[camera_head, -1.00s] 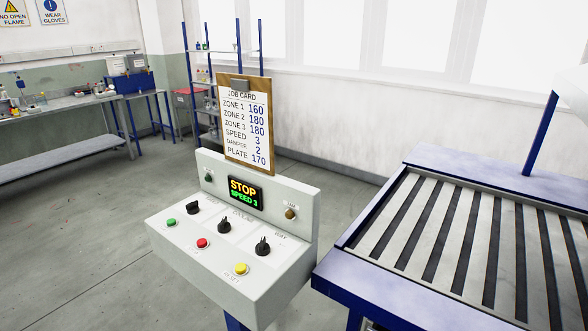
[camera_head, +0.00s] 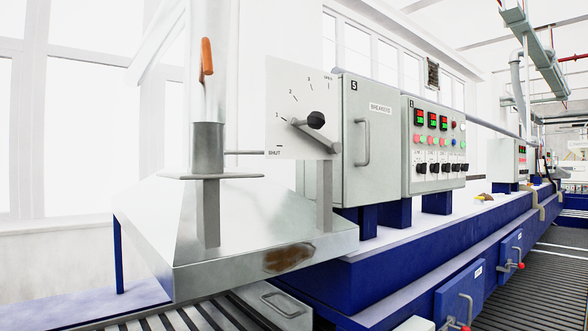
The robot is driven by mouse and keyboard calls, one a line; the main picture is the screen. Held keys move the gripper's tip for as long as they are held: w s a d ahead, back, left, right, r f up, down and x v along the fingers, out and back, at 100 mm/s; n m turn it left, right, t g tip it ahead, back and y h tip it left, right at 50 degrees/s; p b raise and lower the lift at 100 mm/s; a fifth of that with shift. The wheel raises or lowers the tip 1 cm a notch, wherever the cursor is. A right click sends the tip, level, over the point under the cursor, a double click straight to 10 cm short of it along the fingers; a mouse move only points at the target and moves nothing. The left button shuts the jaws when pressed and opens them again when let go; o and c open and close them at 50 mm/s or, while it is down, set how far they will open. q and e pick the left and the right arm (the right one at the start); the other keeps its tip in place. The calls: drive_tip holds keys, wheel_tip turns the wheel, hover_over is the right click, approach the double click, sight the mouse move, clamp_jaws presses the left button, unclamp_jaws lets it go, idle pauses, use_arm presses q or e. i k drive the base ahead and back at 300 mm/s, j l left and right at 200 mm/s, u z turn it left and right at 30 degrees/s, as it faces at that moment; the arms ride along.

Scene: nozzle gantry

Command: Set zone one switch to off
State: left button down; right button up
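The zone one switch is likely among the black rotary switches (camera_head: 434,168) on the grey control panel (camera_head: 435,148) right of centre. Labels there are too small to read, so I cannot tell which switch is zone one or how it is set. Above the switches are several red and green digital displays (camera_head: 431,120) and coloured buttons. Neither of my grippers is in view.
A grey breakers cabinet (camera_head: 365,125) stands left of the panel. A metal hood (camera_head: 270,240) with a damper lever and dial plate (camera_head: 300,105) is in the left foreground. Blue machine housing (camera_head: 400,260) with handled doors runs along the right, beside a slatted floor (camera_head: 545,270).

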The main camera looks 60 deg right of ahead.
sight(421, 168)
drive_tip(key=z, duration=2.7)
